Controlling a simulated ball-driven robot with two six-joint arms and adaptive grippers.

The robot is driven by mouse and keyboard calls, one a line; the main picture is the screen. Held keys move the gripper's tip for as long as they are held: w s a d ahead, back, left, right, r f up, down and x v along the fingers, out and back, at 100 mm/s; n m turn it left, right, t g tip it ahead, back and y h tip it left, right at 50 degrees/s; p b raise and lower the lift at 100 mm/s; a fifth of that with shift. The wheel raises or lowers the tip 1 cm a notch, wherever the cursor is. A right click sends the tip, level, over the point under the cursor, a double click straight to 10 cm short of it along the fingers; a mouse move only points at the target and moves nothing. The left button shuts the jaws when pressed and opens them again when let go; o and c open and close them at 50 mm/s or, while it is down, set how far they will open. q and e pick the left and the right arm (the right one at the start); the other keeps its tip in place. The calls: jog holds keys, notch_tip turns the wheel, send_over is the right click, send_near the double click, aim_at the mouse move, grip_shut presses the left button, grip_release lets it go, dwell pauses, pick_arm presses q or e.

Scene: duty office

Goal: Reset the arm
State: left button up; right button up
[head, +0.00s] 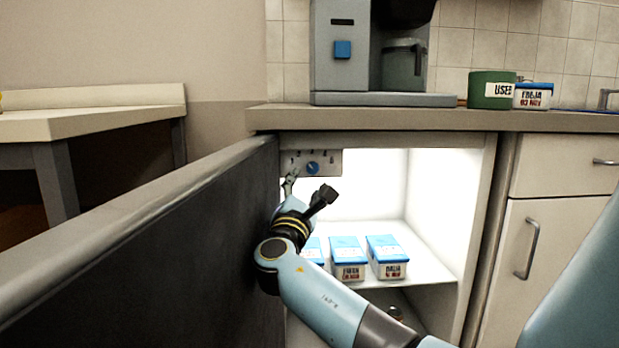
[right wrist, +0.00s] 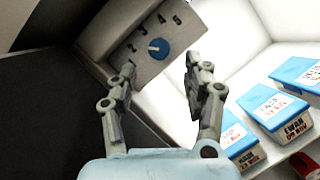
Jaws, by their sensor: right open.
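My right arm reaches into an open, lit fridge. The right gripper (head: 290,183) is at the upper left of the opening, close to the control panel (head: 332,158). In the right wrist view the right gripper (right wrist: 162,68) is open, its two fingers apart with nothing between them. The panel's blue dial (right wrist: 158,48) lies just beyond the fingertips, beside printed numbers; it also shows in the head view (head: 313,168). I cannot tell whether a fingertip touches the panel. My left gripper is not in view.
The open fridge door (head: 190,240) stands close on the left of my arm. Blue-topped cartons (head: 387,250) stand on the shelf (head: 425,266) below the gripper. A coffee machine (head: 345,60), a green mug (head: 490,90) and another carton (head: 534,95) are on the counter (head: 400,120).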

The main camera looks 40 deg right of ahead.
jog(key=shift+v, duration=1.15)
